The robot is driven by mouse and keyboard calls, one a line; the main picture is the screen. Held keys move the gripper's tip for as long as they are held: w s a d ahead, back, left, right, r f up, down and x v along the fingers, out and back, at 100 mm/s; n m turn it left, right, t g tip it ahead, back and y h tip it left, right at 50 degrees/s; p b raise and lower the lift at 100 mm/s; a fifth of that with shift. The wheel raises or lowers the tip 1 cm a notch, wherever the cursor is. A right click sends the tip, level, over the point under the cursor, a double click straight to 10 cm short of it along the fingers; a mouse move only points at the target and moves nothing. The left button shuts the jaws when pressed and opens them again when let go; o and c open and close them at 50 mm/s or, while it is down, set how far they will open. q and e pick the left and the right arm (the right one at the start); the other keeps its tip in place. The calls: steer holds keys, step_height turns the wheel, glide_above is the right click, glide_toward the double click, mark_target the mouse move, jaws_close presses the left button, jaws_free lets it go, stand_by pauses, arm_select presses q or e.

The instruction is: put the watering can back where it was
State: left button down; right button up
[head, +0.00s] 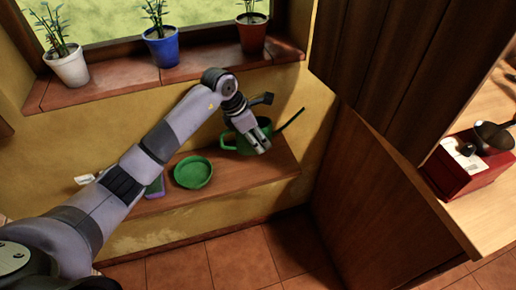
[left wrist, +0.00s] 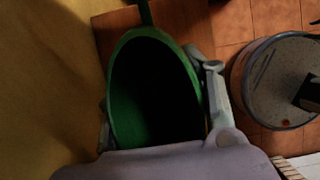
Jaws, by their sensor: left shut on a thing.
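The green watering can (head: 266,128) is at the right end of the low wooden ledge (head: 237,180) under the window, its spout pointing up and to the right. My left gripper (head: 262,146) is over the can and shut on it. In the left wrist view the can's dark open top (left wrist: 152,92) fills the middle, with a gripper finger (left wrist: 212,95) along its right side. I cannot tell whether the can's base touches the ledge. My right gripper is in neither view.
A green saucer (head: 193,173) lies on the ledge left of the can. Potted plants in white (head: 71,69), blue (head: 163,50) and red (head: 252,36) pots stand on the windowsill above. A wooden cabinet side (head: 375,195) closes off the right. A red box (head: 470,168) sits on the right counter.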

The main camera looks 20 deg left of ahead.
arm_select(q)
steer(key=shift+w+f, duration=0.1)
steer(key=shift+f, duration=2.8)
steer(key=shift+f, duration=0.15)
steer(key=c, duration=0.8)
jaws_free()
steer(key=shift+o, duration=0.2)
steer(key=shift+r, duration=0.25)
steer(key=v, duration=1.1)
steer(key=shift+s+a+r, duration=0.2)
steer(key=shift+s+r, duration=0.1)
